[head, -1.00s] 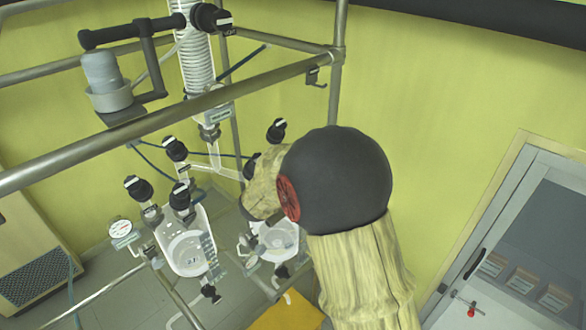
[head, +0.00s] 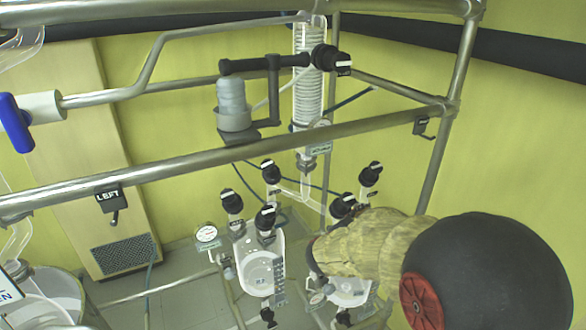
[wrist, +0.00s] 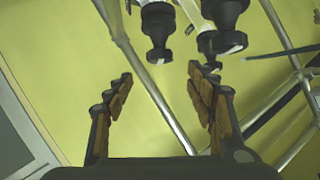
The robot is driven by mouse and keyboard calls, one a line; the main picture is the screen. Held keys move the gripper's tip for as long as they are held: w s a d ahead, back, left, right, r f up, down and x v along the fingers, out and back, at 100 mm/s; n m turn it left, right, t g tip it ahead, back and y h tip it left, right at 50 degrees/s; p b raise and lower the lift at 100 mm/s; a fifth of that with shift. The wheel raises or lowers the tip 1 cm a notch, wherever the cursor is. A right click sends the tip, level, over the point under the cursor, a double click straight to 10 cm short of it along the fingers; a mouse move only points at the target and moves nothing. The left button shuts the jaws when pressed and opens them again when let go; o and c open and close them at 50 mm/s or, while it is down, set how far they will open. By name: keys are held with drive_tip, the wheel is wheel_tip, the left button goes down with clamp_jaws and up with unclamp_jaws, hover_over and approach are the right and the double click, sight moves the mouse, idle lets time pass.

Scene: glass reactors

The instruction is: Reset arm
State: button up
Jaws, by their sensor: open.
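My gripper (wrist: 158,90) is open in the wrist view, its two dark fingers with brown pads standing wide apart and nothing between them. Beyond the fingertips, black valve knobs (wrist: 160,28) hang near the top of that view, apart from the pads. In the head view my arm, in a pale cover with a big dark joint, fills the lower right. It hides much of the right glass reactor (head: 347,292). The left glass reactor (head: 260,272) shows clearly, with black knobs on top. My fingers are hidden in the head view.
A metal pipe frame (head: 300,144) crosses in front of the reactors. A glass coil condenser (head: 307,85) rises behind it. A round gauge (head: 206,233) is beside the left reactor. A blue-handled valve (head: 16,123) is at the far left. The yellow wall stands behind.

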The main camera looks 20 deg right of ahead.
drive_tip(key=w+a+f+n+t+y, duration=0.1)
drive_tip(key=w+a+f+n+y, duration=0.1)
drive_tip(key=a+f+n+y, duration=0.3)
drive_tip(key=w+a+f+t+y, duration=0.1)
drive_tip(key=w+a+f+y, duration=0.15)
drive_tip(key=a, duration=0.55)
drive_tip(key=s+a+f+n+g+y+b, duration=0.1)
drive_tip(key=s+a+f+n+y+b, duration=0.15)
drive_tip(key=a, duration=0.35)
drive_tip(key=s+a+f+n+y+b, duration=0.1)
drive_tip(key=s+a+n+y+b, duration=0.25)
drive_tip(key=a, duration=0.25)
drive_tip(key=s+a+f+n+g+b, duration=0.1)
drive_tip(key=s+f+n+b, duration=0.2)
drive_tip(key=s+b, duration=0.8)
drive_tip(key=s+a+f+n+g+h+b, duration=0.1)
drive_tip(key=s+f+n+b, duration=0.3)
drive_tip(key=s+f+b, duration=0.4)
drive_tip(key=s+b, duration=0.2)
drive_tip(key=s, duration=0.1)
drive_tip(key=shift+a+f+b, duration=0.15)
drive_tip(key=shift+a+b, duration=0.05)
drive_tip(key=shift+b, duration=0.2)
